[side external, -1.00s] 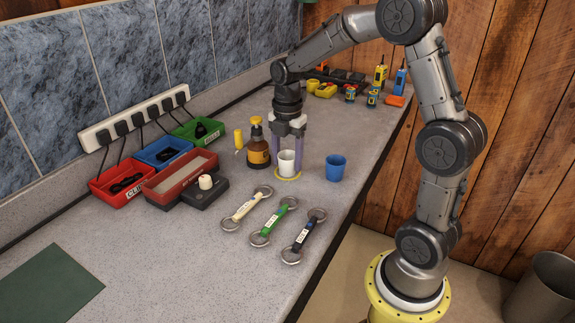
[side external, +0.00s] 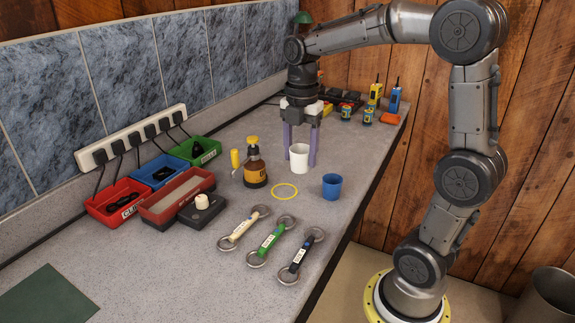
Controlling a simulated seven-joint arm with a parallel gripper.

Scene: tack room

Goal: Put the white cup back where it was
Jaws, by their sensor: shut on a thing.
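The white cup (side external: 299,158) is upright between the two purplish fingers of my gripper (side external: 300,150), which is shut on it. The cup looks raised above the counter, up and slightly right of the yellow ring in the picture; its exact height is hard to tell. The yellow ring (side external: 284,199) lies flat and empty on the counter. A blue cup (side external: 332,187) stands to the right of the ring, apart from it.
Three ringed straps (side external: 269,240) lie in front. Red, blue and green trays (side external: 118,203) line the wall side. Small tools (side external: 376,95) are at the back. The front left counter is mostly clear.

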